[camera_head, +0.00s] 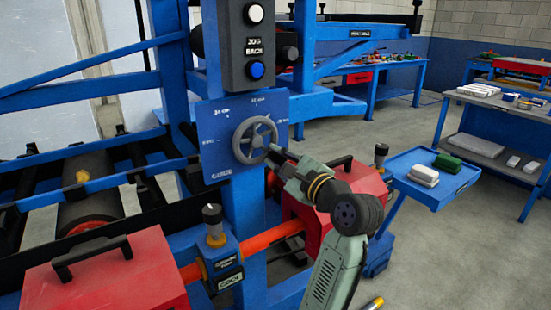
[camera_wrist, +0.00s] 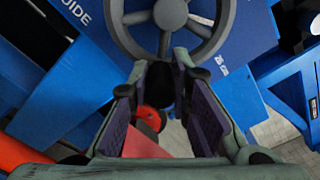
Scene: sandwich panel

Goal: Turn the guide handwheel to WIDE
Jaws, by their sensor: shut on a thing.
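The guide handwheel (camera_head: 247,127) is a grey spoked wheel on a blue panel (camera_head: 213,112) below a dark button box. Small white markings lie around it, too small to read surely; I cannot tell which one the wheel points to. My gripper (camera_head: 274,153) reaches it from the lower right and is shut on its lower right edge. In the wrist view the wheel (camera_wrist: 128,35) fills the top, with its hub and spokes visible. There my gripper (camera_wrist: 178,75) has its fingertips closed at the rim, around a dark part that may be a handle, mostly hidden.
The button box (camera_head: 249,45) is just above the wheel. Red housings (camera_head: 105,280) with black handles and an orange shaft (camera_head: 275,236) lie below. A blue side tray (camera_head: 437,185) holds a white and a green block at right. Open floor lies beyond.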

